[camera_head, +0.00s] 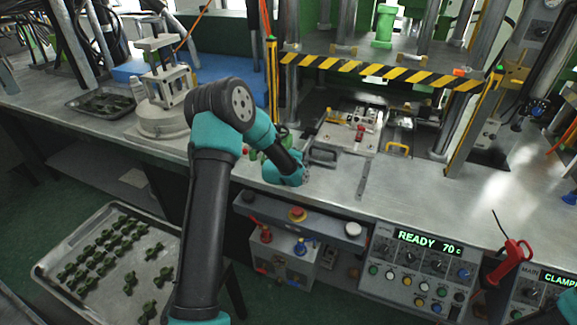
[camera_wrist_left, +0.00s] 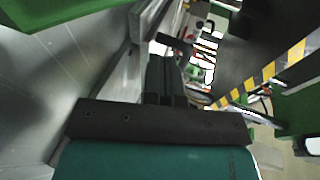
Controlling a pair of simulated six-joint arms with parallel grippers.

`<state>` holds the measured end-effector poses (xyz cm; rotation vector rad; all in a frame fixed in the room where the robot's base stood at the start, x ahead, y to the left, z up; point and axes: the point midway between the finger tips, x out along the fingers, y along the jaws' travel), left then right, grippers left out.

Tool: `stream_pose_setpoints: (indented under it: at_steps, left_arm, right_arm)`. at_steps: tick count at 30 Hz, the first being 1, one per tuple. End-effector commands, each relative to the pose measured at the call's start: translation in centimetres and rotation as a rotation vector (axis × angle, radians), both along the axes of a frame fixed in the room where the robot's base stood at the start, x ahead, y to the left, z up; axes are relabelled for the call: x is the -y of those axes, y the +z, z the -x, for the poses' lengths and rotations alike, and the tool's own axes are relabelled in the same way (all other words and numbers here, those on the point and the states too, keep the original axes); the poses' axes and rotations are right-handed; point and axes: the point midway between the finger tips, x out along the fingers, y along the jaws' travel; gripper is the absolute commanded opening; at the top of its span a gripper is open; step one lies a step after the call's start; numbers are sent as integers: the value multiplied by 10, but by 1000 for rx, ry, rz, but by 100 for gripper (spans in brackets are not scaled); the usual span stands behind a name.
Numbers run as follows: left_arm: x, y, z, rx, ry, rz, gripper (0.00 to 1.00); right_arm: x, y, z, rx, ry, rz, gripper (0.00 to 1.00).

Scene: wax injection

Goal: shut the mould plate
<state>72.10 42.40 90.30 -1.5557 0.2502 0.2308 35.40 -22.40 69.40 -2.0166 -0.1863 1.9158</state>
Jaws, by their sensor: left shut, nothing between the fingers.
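The mould plate (camera_head: 338,139) is a pale metal plate with a small red part on it, lying inside the press. A dark handle (camera_head: 322,157) shows at its front left. I cannot tell how far the mould stands open. My left gripper (camera_head: 303,174) is low over the bench, just left of and in front of that handle, partly hidden by its own wrist. In the left wrist view its dark fingers (camera_wrist_left: 164,78) are together and empty. A dark bar (camera_wrist_left: 174,43) shows just beyond the fingertips. My right gripper is not in view.
The press has a striped guard bar (camera_head: 380,70) above the mould and posts at both sides. A yellow handle (camera_head: 398,148) is right of the plate. A control panel (camera_head: 420,270) reads READY 70 c. Bare bench (camera_head: 440,200) lies to the right.

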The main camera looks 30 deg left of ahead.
Motion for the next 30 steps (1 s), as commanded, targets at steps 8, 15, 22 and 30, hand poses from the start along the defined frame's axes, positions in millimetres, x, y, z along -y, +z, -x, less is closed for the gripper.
stream_pose_setpoints:
  at_steps: [8, 15, 22, 30]
  left_arm:
    - [4, 11, 48, -1, -8, -1, 0]
    - [3, 24, 89, -1, -7, 0, 0]
    - [3, 30, 108, 0, -7, 0, 0]
    - [3, 30, 109, -1, -7, 0, 0]
  right_arm:
    - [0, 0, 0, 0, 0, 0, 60]
    - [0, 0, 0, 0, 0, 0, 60]
    - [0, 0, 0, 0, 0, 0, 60]
    - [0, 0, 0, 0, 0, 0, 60]
